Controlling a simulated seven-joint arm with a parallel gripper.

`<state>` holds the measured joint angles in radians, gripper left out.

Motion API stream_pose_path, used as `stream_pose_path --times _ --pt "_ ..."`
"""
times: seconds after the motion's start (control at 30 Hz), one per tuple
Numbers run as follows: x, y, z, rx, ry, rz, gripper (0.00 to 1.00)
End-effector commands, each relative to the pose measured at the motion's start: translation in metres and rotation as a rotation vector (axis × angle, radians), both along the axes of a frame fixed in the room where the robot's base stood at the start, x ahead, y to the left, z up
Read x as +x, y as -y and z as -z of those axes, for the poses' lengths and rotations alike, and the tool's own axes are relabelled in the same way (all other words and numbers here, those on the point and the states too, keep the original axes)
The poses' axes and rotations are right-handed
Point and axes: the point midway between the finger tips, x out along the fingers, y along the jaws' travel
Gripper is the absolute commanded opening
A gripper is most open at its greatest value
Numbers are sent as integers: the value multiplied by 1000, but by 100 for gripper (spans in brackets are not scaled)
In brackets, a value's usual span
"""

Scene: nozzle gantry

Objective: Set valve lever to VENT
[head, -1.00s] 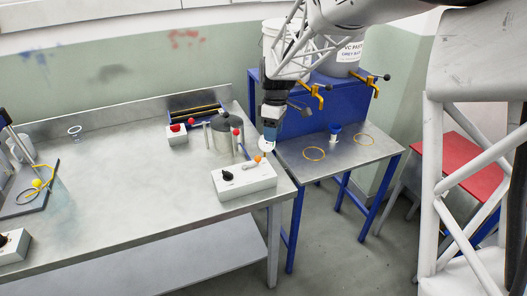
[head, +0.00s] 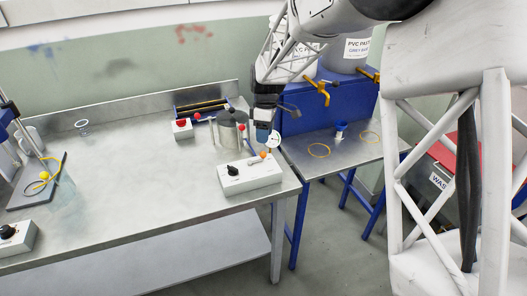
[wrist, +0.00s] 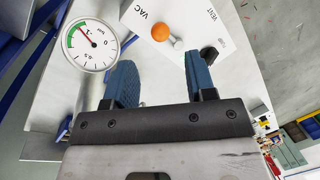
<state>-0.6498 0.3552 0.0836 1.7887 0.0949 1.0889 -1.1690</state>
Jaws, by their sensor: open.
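The valve lever has an orange ball knob (wrist: 160,32) on a short metal stem. It sits on a white control box (head: 250,176). In the wrist view the knob leans to the side of the VAC label (wrist: 147,12), away from the VENT label (wrist: 212,14). The knob also shows in the head view (head: 263,155). My gripper (wrist: 161,75) is open, its two blue fingers apart with nothing between them. It hangs above the back of the box, near the lever and apart from it. In the head view the fingertips (head: 262,138) partly overlap the gauge.
A round dial gauge (wrist: 92,45) stands close beside my left finger. A black knob (head: 232,170) is on the same box. A metal pot (head: 231,130) and a red-button box (head: 182,128) stand behind. The bench's middle is clear.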

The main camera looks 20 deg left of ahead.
Motion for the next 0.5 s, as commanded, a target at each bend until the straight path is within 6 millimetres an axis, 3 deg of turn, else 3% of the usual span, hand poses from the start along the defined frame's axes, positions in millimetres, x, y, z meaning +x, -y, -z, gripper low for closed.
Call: stream_pose_path --times 0.5 --pt "-11 2 56 -1 -1 0 51"
